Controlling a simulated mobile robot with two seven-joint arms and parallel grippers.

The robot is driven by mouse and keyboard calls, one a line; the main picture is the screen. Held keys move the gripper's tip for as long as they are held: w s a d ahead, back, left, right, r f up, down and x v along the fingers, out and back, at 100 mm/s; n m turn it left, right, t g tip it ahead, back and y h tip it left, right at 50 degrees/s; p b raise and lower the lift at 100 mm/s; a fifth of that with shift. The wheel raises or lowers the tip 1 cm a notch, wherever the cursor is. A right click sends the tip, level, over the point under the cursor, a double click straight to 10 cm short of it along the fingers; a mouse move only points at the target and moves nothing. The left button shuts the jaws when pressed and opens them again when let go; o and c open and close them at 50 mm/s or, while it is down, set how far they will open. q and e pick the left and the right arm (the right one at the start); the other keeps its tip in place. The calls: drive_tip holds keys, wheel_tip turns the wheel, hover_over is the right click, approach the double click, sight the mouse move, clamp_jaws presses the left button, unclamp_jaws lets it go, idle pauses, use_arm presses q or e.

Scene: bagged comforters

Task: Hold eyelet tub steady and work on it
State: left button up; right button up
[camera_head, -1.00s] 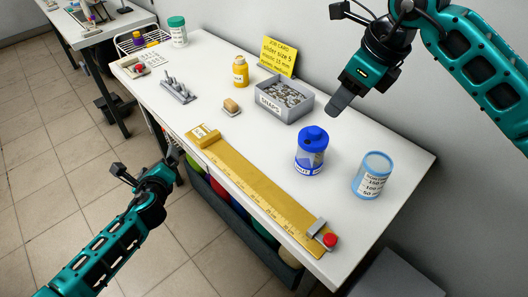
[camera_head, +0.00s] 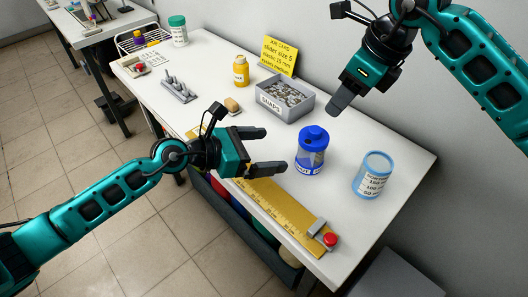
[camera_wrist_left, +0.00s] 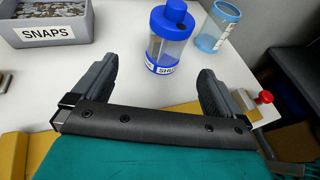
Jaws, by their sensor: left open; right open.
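A clear tub with a blue lid and blue base band (camera_head: 311,150) stands upright on the white table. I take it for the eyelet tub; its label is only partly readable. It also shows in the left wrist view (camera_wrist_left: 170,45), beyond and between my fingers. My left gripper (camera_head: 273,150) is open and empty, just left of the tub with its fingers pointing at it, apart from it. Its two fingers also frame the left wrist view (camera_wrist_left: 158,72). My right gripper (camera_head: 342,102) is open, above the table behind and right of the tub, with one finger clearly seen.
A blue translucent cup (camera_head: 373,176) stands right of the tub. A grey SNAPS bin (camera_head: 284,100) stands behind it, before a yellow job card (camera_head: 280,56). A yellow ruler (camera_head: 283,204) with a red-knobbed stop (camera_head: 330,239) lies along the front edge, partly under my left arm.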

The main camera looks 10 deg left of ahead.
sight(311, 154)
use_arm(q)
drive_tip(key=shift+s+d+f, duration=0.15)
drive_tip(key=shift+s+f, duration=0.05)
drive_tip(key=shift+s, duration=0.05)
drive_tip(key=shift+d+f+m+g, duration=0.15)
drive_tip(key=shift+m+g, duration=0.15)
drive_tip(key=shift+g, duration=0.1)
drive_tip(key=x, duration=1.2)
drive_tip(key=shift+w+d+f, duration=0.15)
drive_tip(key=shift+w, duration=0.05)
drive_tip(key=c, duration=1)
drive_tip(key=shift+c, duration=0.2)
